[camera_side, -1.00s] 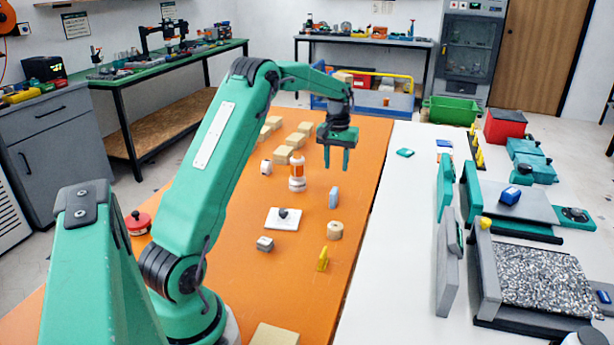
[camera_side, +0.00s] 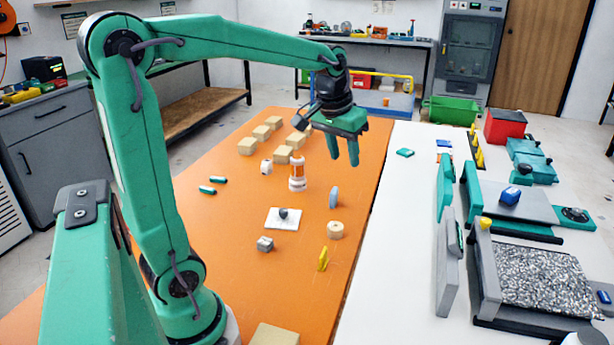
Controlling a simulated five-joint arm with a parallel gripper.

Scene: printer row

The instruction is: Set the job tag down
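My gripper (camera_side: 344,160) hangs above the far right part of the orange table, fingers pointing down. Its two green fingers stand apart and I see nothing between them. No piece is clearly marked as the job tag. Small flat pieces that show are a blue-grey one (camera_side: 333,197) standing upright below the gripper, a yellow one (camera_side: 322,260) standing nearer the front, and a teal one (camera_side: 405,152) lying on the white table to the right of the gripper. The gripper touches none of them.
On the orange table (camera_side: 220,250) are a white-orange bottle (camera_side: 297,174), a white plate with a dark knob (camera_side: 283,217), a tan roll (camera_side: 335,230), a grey block (camera_side: 265,244) and several tan blocks (camera_side: 247,146). Printer parts (camera_side: 545,275) fill the white table's right side.

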